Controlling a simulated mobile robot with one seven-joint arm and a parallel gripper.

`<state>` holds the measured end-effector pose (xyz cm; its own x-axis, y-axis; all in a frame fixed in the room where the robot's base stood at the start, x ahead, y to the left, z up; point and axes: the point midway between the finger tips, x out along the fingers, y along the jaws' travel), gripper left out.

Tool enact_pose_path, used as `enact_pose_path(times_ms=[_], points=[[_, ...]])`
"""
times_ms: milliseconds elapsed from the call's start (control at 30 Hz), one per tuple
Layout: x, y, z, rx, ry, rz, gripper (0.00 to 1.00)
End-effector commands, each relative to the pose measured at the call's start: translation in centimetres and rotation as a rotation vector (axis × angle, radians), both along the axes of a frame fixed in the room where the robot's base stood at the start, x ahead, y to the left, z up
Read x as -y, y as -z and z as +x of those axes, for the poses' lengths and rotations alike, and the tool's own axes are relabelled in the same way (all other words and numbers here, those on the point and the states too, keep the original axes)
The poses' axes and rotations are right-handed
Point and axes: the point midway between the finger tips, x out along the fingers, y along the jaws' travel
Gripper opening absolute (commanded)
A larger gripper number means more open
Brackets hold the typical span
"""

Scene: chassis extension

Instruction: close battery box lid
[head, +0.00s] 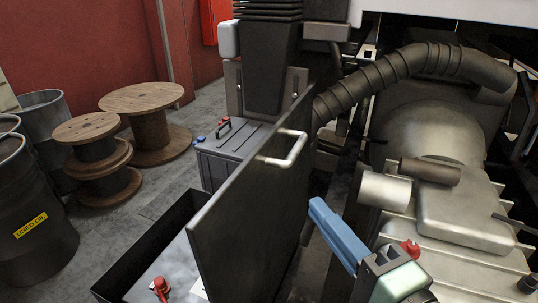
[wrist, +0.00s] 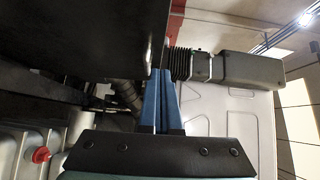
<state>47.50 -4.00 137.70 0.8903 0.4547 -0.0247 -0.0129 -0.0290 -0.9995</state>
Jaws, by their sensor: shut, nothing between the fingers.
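The battery box (head: 122,268) is a dark open-topped box at the bottom left of the head view. A grey surface with a red terminal cap (head: 160,287) shows inside it. Its lid (head: 245,215) is a dark flat panel standing steeply up, open, with a pale bar handle (head: 287,150) near its upper edge. My gripper (head: 318,206) is shut and empty, its blue fingers to the right of the lid. In the wrist view the fingers (wrist: 160,75) are together beside a large dark panel (wrist: 80,35), which looks like the lid. I cannot tell whether they touch it.
A grey battery (head: 225,155) with a carrying handle sits behind the lid. Metal engine parts (head: 440,215) and a ribbed hose (head: 400,75) crowd the right side. Wooden spools (head: 148,100) and a used-oil drum (head: 30,225) stand on the floor at left.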

Motion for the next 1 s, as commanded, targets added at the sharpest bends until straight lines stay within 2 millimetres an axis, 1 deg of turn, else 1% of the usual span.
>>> enact_pose_path(times_ms=[33, 133, 400, 500, 633, 800, 1000], points=[[-0.6, -0.2, 0.8, -0.002, -0.005, -0.001, 0.0], [-1.6, -0.3, 2.7, 0.0, -0.006, 0.0, 0.0], [-4.1, -0.2, 7.8, 0.001, -0.003, -0.004, 0.0], [-5.8, -0.1, 8.1, -0.001, -0.004, -0.005, 0.0], [-7.0, 0.1, 8.5, 0.001, -0.001, -0.004, 0.0], [-7.6, 0.2, 8.7, 0.003, 0.001, -0.004, 0.0], [-7.6, 0.3, 8.7, 0.003, 0.001, -0.004, 0.0]])
